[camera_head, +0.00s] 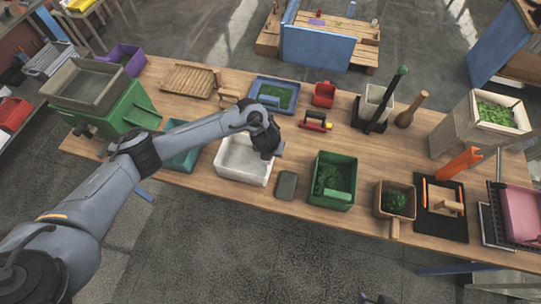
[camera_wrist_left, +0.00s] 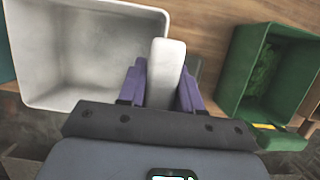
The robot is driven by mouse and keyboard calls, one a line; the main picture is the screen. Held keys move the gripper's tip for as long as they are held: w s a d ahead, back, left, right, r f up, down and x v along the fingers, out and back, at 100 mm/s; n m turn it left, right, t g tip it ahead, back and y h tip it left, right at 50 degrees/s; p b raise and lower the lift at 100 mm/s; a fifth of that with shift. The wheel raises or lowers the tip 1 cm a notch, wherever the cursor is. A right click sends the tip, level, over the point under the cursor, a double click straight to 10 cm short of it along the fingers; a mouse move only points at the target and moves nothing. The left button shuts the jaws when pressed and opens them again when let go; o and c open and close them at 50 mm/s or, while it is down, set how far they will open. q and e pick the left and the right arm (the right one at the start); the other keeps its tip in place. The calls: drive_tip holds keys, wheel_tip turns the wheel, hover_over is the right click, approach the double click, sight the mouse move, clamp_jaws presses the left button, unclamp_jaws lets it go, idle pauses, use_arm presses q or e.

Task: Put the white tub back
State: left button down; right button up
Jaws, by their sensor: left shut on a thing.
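The white tub (camera_head: 240,161) is at the front edge of the wooden table, left of the middle. In the left wrist view the tub (camera_wrist_left: 85,50) fills the upper left, open side facing me and empty. My left gripper (camera_head: 268,150) is at the tub's right side. Its purple fingers (camera_wrist_left: 163,85) are shut on an upright white bar beside the tub's wall, which looks like its handle. I cannot tell whether the tub touches the table. A small dark shape (camera_head: 378,299) at the bottom edge may be my right gripper; its fingers are not clear.
A green bin (camera_head: 334,196) with green contents stands right of the tub, with a dark flat block (camera_head: 287,185) between. A teal bin (camera_head: 180,160) is close on the left. A blue tray (camera_head: 273,94) lies behind. Some bare table shows behind the tub.

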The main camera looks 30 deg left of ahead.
use_arm(q)
drive_tip(key=shift+f, duration=2.1)
drive_tip(key=shift+f, duration=0.15)
drive_tip(key=c, duration=0.8)
unclamp_jaws()
drive_tip(key=shift+o, duration=0.2)
drive_tip(key=shift+r, duration=0.2)
